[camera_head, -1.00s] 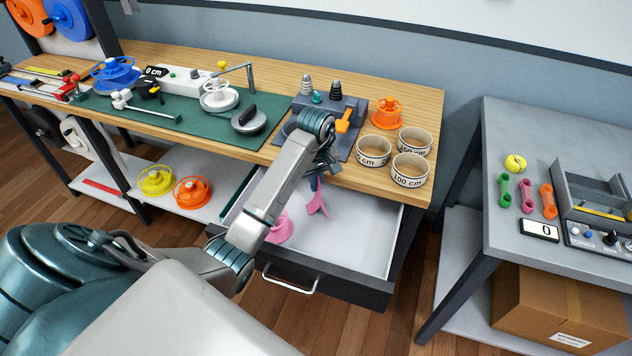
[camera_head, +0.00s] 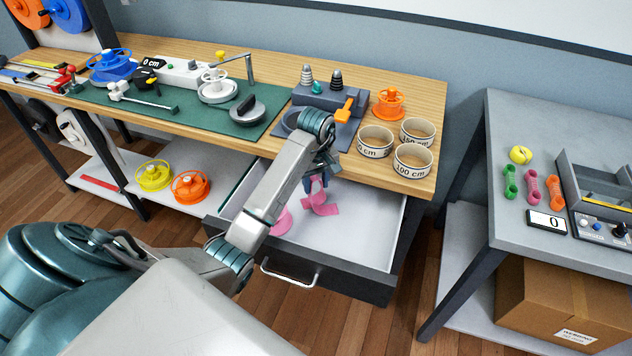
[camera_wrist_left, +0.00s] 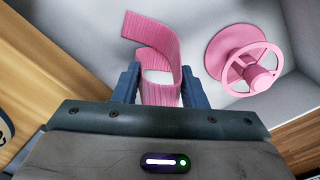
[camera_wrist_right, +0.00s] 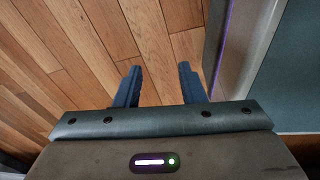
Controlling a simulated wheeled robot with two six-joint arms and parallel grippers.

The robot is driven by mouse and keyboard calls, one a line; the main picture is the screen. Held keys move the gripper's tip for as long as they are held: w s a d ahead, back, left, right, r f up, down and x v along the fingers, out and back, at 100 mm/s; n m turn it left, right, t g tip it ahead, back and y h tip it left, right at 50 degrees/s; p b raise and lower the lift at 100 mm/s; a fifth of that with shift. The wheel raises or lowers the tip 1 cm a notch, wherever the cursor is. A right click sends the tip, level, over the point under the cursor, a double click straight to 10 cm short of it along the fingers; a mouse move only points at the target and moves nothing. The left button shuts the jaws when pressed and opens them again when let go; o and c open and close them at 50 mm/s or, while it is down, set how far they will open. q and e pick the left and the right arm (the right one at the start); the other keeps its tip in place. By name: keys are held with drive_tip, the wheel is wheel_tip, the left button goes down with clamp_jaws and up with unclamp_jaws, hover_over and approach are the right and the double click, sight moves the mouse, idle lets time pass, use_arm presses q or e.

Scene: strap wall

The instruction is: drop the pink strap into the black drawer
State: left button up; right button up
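The pink strap (camera_head: 320,203) lies in a loose curl over the light floor of the drawer, below my left gripper. In the left wrist view the strap (camera_wrist_left: 152,35) has a curved free end, and its near part shows between the fingers. The black drawer (camera_head: 345,274) is pulled out under the wooden bench, with a pale interior. My left gripper (camera_head: 318,178) is over the drawer; in its wrist view its fingers (camera_wrist_left: 160,86) are apart, with gaps beside the strap. My right gripper (camera_wrist_right: 157,86) is open and empty above the wooden floor, outside the head view.
A pink reel (camera_head: 283,222) lies in the drawer beside the strap. Paper-coloured round tubs (camera_head: 375,142) and an orange reel (camera_head: 388,103) stand on the bench above. A grey table (camera_head: 500,215) is at the right. The drawer's right part is free.

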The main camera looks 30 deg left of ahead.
use_arm(q)
drive_tip(key=o, duration=0.9)
drive_tip(key=shift+c, duration=0.2)
drive_tip(key=shift+o, duration=0.6)
drive_tip(key=shift+s+a+r, duration=0.1)
drive_tip(key=shift+s+r, duration=0.05)
use_arm(e)
drive_tip(key=shift+s+a, duration=0.1)
drive_tip(key=shift+a, duration=0.45)
drive_tip(key=shift+d, duration=0.3)
use_arm(q)
drive_tip(key=shift+w+r+p, duration=0.15)
drive_tip(key=shift+r+p, duration=1.2)
drive_tip(key=shift+r, duration=0.1)
drive_tip(key=shift+w+r+p, duration=0.15)
drive_tip(key=shift+r+p, duration=1.2)
drive_tip(key=shift+r, duration=0.1)
use_arm(e)
drive_tip(key=shift+a+r, duration=0.15)
drive_tip(key=shift+r, duration=1.2)
drive_tip(key=shift+a+r, duration=0.1)
drive_tip(key=shift+r, duration=1.2)
